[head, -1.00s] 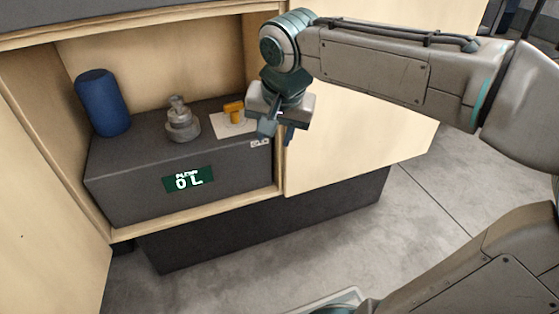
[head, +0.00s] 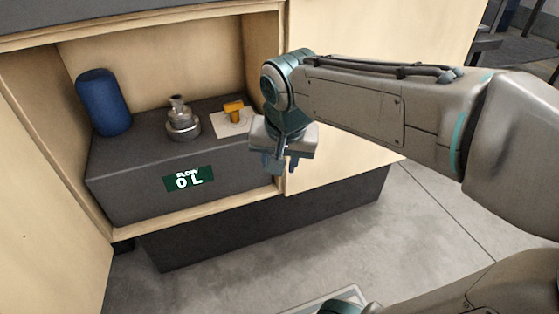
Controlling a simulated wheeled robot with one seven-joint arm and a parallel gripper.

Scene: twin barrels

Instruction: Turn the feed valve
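A yellow valve handle (head: 233,109) stands on a pale plate (head: 226,125) at the right end of the top of a dark grey box (head: 125,185) inside a wooden cabinet. I take it for the feed valve. My gripper (head: 280,164) hangs fingers down, in front of and to the right of the handle, near the cabinet's right side wall. It is apart from the handle. Two fingers show with a gap between them and nothing visible in it. A green display (head: 188,179) on the box front reads "0 L".
A round grey metal fitting (head: 183,123) stands left of the valve on the box. A blue cylinder (head: 103,102) stands at the back left. A wooden panel (head: 345,161) lies right of the opening, behind my arm. Open floor (head: 240,265) lies in front.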

